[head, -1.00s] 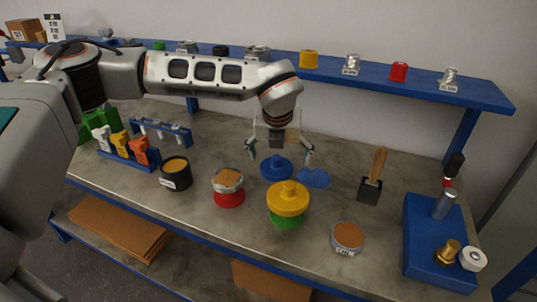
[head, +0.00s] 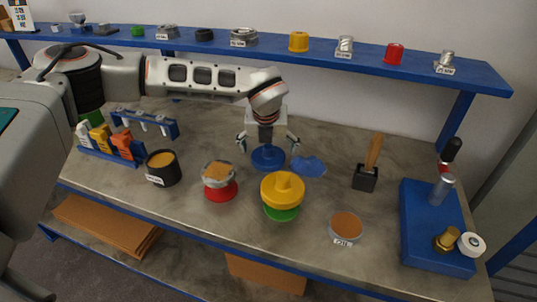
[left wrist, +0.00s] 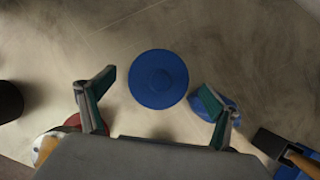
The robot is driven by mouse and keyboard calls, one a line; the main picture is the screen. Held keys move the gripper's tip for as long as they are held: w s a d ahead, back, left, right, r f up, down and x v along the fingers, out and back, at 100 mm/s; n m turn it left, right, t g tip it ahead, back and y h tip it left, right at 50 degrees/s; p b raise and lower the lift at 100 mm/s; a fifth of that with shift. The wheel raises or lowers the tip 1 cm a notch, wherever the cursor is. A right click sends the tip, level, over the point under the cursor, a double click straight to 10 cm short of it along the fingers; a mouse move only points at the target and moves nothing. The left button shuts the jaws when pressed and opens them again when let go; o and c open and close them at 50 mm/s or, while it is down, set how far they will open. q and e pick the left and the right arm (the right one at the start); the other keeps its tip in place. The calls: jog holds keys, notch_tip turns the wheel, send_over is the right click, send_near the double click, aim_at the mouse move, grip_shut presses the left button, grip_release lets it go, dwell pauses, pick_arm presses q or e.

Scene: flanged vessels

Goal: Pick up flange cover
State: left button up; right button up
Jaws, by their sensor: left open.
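A blue round cover with a raised centre knob (head: 267,160) lies on the workbench. It also shows in the left wrist view (left wrist: 158,79) as a full blue disc. My left gripper (head: 267,146) points down over it, open and empty, with one finger to each side. A yellow cover with a knob (head: 283,187) sits on a green-based vessel (head: 281,212). My right gripper is not in view.
A flat blue piece (head: 309,166) lies just right of the blue cover. A red-based vessel (head: 220,190), a black pot (head: 162,168) and a brown-filled dish (head: 346,226) stand nearby. A blue shelf (head: 270,50) runs behind.

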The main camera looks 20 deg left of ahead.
pick_arm(q)
jog(key=shift+w+f, duration=0.15)
jog(key=shift+f, duration=0.2)
jog(key=shift+c, duration=0.3)
jog(key=c, duration=2.5)
jog(key=shift+a+f, duration=0.1)
grip_shut()
